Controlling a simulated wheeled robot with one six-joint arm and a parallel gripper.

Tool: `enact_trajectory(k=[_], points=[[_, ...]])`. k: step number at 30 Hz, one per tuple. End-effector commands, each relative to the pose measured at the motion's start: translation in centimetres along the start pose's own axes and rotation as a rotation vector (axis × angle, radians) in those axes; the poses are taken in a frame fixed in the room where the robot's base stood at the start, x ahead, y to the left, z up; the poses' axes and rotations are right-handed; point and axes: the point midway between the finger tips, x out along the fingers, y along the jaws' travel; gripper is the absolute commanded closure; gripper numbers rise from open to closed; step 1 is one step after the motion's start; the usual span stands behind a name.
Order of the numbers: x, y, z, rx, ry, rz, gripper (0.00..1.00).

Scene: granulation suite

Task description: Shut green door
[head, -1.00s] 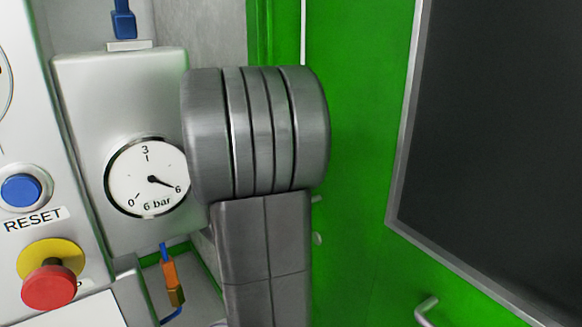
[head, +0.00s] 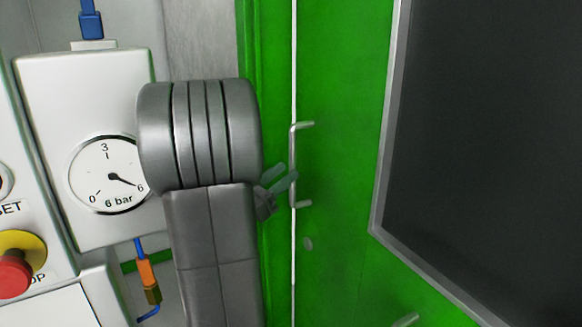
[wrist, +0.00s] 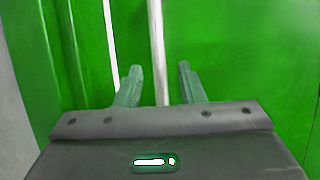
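The green door (head: 345,110) with a large dark window fills the right half of the head view. A thin pale vertical line (head: 294,50) runs along its left side; whether this is a gap or an edge I cannot tell. A metal bar handle (head: 293,155) stands out from the door near that line. My gripper (head: 282,177) is just left of the handle's lower half. In the wrist view my gripper (wrist: 160,75) has its fingers apart, with the pale handle bar (wrist: 157,45) showing between them. I cannot tell whether they touch it.
At left is a white box with a pressure gauge (head: 108,173) and a red emergency stop button (head: 15,273). An orange and blue fitting (head: 147,272) hangs below the gauge. Another metal rod (head: 405,320) shows at the bottom right, below the window.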

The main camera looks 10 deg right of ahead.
Motion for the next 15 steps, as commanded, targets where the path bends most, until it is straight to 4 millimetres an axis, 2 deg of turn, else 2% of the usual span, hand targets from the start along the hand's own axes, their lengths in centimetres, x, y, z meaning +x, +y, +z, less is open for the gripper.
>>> enact_trajectory(k=[6, 15], points=[[2.7, -0.1, 0.0, 0.0, 0.0, -0.003, 0.64], [3.6, 0.0, 0.0, -0.001, 0.0, 0.001, 0.64]])
